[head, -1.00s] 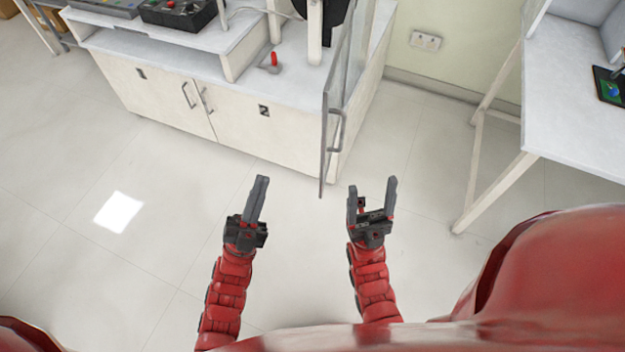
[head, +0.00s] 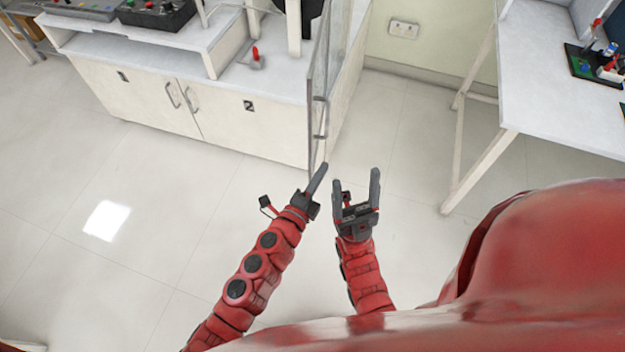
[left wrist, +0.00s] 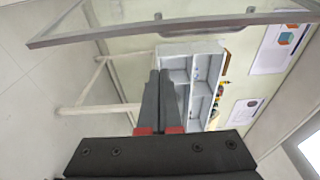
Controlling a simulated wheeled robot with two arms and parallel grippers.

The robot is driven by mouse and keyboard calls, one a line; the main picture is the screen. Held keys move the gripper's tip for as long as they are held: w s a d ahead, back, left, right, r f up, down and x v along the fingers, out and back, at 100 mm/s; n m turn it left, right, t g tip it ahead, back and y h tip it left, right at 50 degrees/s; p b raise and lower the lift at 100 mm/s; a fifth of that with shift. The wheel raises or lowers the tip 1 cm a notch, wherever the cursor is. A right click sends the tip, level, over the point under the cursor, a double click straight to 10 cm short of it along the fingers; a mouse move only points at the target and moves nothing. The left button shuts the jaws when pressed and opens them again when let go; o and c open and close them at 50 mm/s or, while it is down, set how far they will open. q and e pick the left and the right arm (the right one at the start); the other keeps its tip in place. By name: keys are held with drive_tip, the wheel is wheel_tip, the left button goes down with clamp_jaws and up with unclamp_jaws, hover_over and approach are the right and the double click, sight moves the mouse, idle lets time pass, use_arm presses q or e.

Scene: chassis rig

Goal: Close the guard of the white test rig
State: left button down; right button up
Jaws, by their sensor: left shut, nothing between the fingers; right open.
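The white test rig (head: 240,125) stands at the top of the head view. Its guard (head: 325,75) is a clear panel in a grey frame with a handle (head: 320,118); it stands swung open, sticking out from the rig's right side towards me. In the left wrist view the guard's frame (left wrist: 150,27) crosses the top. My left gripper (head: 318,176) is shut and empty, its tips just below the guard's lower end; I cannot tell whether they touch. My right gripper (head: 356,185) is open and empty, just right of the left one.
A red-handled lever (head: 256,56) and control boxes (head: 155,12) sit on the rig's top. A white table (head: 560,85) with small parts stands on the right. The floor (head: 140,200) between is clear. A wall socket (head: 404,29) is behind.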

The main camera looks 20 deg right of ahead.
use_arm(q)
drive_tip(key=shift+w+a+p, duration=0.2)
drive_tip(key=shift+w+p, duration=0.05)
drive_tip(key=shift+w, duration=0.9)
drive_tip(key=shift+w+a+p, duration=0.2)
drive_tip(key=shift+w+p, duration=0.05)
drive_tip(key=shift+w, duration=0.9)
drive_tip(key=shift+a, duration=0.1)
